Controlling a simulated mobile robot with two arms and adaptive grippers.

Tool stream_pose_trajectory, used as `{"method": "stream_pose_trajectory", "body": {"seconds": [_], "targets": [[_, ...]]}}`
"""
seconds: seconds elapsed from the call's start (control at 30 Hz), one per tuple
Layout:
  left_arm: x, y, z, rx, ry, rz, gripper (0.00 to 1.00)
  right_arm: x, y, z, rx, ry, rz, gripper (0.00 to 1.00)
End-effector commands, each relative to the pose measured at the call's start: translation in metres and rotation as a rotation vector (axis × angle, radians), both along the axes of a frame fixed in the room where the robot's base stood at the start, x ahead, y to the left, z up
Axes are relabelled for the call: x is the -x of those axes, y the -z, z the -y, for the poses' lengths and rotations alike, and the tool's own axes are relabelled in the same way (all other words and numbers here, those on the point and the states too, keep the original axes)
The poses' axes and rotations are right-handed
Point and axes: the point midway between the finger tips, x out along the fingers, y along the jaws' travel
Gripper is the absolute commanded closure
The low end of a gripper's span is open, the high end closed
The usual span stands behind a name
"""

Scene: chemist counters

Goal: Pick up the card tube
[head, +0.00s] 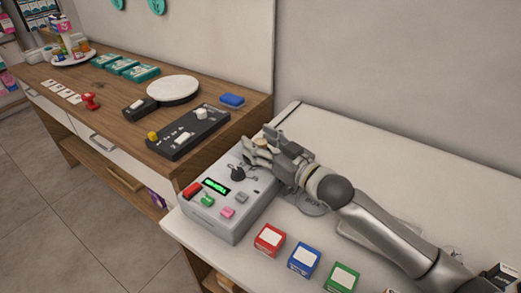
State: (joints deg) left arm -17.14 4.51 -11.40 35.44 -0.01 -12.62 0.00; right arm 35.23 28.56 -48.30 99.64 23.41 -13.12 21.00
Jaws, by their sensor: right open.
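My right gripper (272,150) reaches in from the right, over the back right part of a grey device on the white counter. It is open, and its fingers point to the back left. A small tan, rounded thing (261,142) shows at the fingertips. It may be the end of the card tube, but the fingers cover too much of it to be sure. No other card tube can be made out. My left gripper is not in view.
The grey device (228,212) has a green display, a black knob and coloured buttons. Red (269,239), blue (304,259) and green (342,277) boxes line the white counter's (285,212) front. A wooden counter (118,112) at left holds a black panel (188,132) and a round white plate (173,89).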

Motion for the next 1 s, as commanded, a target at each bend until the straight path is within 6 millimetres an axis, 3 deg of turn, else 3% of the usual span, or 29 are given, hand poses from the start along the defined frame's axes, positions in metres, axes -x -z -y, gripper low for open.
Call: {"method": "stream_pose_trajectory", "body": {"seconds": [0.07, 0.37, 0.77, 1.0], "targets": [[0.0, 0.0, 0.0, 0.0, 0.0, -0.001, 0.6, 0.0, 0.0, 0.0, 0.0, 0.0, 0.0, 0.46], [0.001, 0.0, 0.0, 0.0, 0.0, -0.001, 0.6, 0.0, 0.0, 0.0, -0.001, 0.0, 0.001, 0.82], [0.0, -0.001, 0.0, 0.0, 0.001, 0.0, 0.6, 0.0, -0.001, 0.0, -0.001, 0.0, 0.001, 0.82], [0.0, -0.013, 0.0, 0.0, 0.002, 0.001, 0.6, 0.0, -0.012, 0.0, -0.001, 0.0, 0.001, 0.82]]}}
